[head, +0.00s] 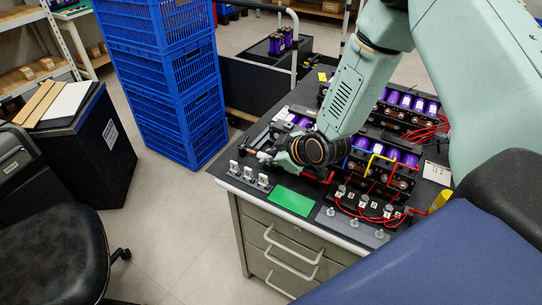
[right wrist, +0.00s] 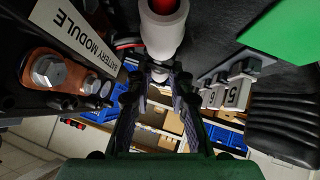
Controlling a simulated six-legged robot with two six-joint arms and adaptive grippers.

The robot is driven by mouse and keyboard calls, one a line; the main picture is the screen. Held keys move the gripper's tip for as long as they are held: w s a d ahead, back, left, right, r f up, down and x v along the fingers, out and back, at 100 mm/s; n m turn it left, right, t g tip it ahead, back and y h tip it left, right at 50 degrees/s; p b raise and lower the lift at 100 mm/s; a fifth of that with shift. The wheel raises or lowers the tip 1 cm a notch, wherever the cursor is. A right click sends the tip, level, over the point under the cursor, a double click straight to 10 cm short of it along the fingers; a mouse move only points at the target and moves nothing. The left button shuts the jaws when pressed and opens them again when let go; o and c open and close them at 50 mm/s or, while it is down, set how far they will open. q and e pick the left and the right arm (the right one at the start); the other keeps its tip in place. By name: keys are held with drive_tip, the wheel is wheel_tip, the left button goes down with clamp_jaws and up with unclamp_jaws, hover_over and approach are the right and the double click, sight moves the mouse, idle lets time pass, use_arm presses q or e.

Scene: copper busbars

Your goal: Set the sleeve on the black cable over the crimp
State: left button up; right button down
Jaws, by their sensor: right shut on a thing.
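My right gripper (right wrist: 160,72) reaches in over the workbench, with its two fingertips close together in the right wrist view. They are shut on the narrow lower end of a white, sleeve-like piece (right wrist: 165,38). This piece is a wide white cylinder with a red end (right wrist: 165,6) at the top of that view. In the head view my right gripper (head: 262,154) is at the left part of the bench, and what it holds is too small to tell. I cannot make out the black cable or the crimp clearly. My left gripper is not in view.
Numbered white-topped blocks (head: 249,174) stand at the bench's left front edge. A green mat (head: 290,202) lies beside them. Battery modules with purple cells (head: 388,155) and red wires fill the right side. Blue crates (head: 165,80) stand on the floor to the left.

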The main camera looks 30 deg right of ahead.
sight(252, 151)
drive_tip(key=w+a+b, duration=0.1)
drive_tip(key=w, duration=0.1)
drive_tip(key=w+a+b, duration=0.1)
drive_tip(key=w, duration=0.1)
drive_tip(key=shift+a, duration=0.2)
drive_tip(key=shift+w+r, duration=0.15)
drive_tip(key=c, duration=1.2)
unclamp_jaws()
drive_tip(key=shift+w+a, duration=0.1)
drive_tip(key=shift+s, duration=0.2)
drive_tip(key=v, duration=1.2)
